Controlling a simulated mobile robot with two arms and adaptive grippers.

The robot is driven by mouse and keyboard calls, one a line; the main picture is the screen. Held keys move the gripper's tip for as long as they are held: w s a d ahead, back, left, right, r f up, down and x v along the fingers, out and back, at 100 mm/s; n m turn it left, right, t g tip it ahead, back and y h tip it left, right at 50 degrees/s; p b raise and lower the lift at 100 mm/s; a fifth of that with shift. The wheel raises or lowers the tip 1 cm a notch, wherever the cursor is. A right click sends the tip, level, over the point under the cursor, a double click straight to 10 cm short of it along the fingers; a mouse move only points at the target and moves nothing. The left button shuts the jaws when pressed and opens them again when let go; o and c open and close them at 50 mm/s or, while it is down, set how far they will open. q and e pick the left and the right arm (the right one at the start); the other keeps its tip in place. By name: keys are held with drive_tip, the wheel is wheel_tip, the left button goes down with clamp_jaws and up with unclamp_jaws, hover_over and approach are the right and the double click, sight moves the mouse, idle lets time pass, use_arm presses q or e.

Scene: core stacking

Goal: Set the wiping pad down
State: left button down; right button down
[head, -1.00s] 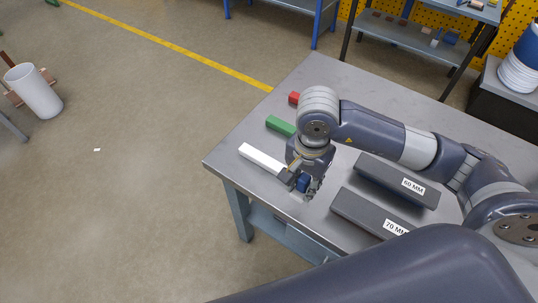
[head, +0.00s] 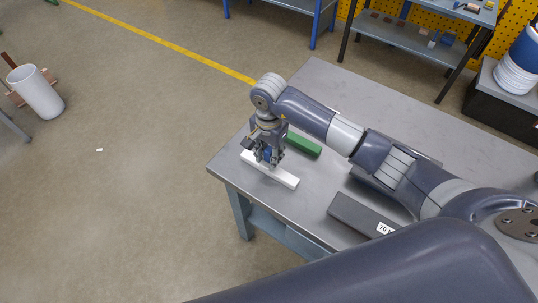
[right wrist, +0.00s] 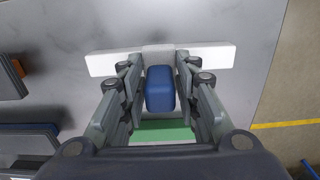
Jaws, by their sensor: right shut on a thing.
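My right gripper (head: 266,158) is shut on a small blue block, the wiping pad (right wrist: 160,90), seen between its fingers in the right wrist view. The pad is over or against the white bar (head: 284,178), which lies on the table near its left edge. The white bar also shows in the right wrist view (right wrist: 207,56), passing beyond the fingertips. I cannot tell whether the pad touches it. A green bar (head: 304,146) lies just behind the white one, partly hidden by my right arm. My left gripper is out of view.
The grey table (head: 322,85) has free room at its far end. A dark block marked 70 (head: 357,212) lies nearer me; another dark block is mostly hidden behind my right arm. A shelf (head: 400,35) stands behind the table. A white bin (head: 36,90) stands on the floor at left.

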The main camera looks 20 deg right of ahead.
drive_tip(key=shift+f, duration=0.8)
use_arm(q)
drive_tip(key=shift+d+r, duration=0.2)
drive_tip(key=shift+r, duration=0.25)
use_arm(e)
drive_tip(key=shift+f, duration=0.1)
drive_tip(key=shift+f, duration=0.2)
drive_tip(key=c, duration=1.2)
unclamp_jaws()
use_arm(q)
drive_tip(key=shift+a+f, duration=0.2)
use_arm(e)
drive_tip(key=shift+r, duration=0.1)
